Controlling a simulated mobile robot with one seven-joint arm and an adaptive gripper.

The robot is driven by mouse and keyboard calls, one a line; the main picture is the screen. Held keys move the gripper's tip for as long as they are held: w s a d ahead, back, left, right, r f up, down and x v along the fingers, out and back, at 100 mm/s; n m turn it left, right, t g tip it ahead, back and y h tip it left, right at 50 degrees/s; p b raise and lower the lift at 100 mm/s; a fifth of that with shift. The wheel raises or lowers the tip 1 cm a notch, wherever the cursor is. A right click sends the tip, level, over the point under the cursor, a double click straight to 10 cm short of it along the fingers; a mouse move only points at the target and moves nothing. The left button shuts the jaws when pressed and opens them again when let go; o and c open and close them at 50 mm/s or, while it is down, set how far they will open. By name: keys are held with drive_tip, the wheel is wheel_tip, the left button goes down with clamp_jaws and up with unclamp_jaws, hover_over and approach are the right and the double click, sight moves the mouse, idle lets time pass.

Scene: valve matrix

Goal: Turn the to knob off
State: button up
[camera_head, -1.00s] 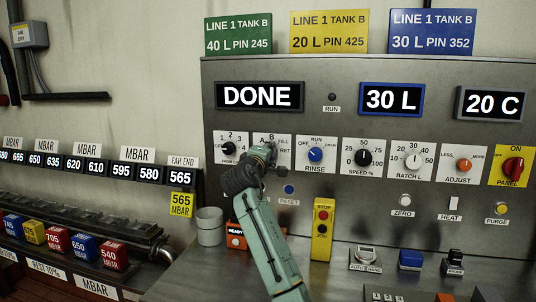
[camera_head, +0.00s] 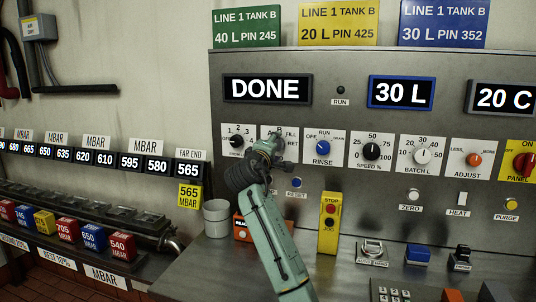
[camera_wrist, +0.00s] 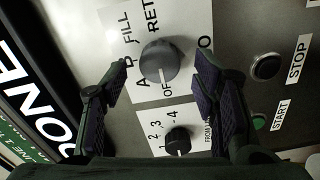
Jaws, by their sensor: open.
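The TO knob (camera_wrist: 160,62) is a round grey knob on a white plate (camera_wrist: 180,25) marked A, FILL, RET and OFF in the wrist view. Some of the plate's lettering is hidden by my fingers. My gripper (camera_wrist: 161,72) is open, with one dark finger on each side of the knob. I cannot tell whether the fingers touch it or where its pointer stands. In the head view my gripper (camera_head: 279,146) is in front of this plate and covers the knob.
A smaller black FROM knob (camera_wrist: 178,140) sits close beside it in the wrist view. The blue RINSE knob (camera_head: 322,148) is just right of my gripper in the head view. A yellow STOP/JOG box (camera_head: 329,225) and a grey cup (camera_head: 216,218) stand on the counter below.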

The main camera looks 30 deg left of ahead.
drive_tip(key=v, duration=1)
drive_tip(key=shift+s, duration=0.1)
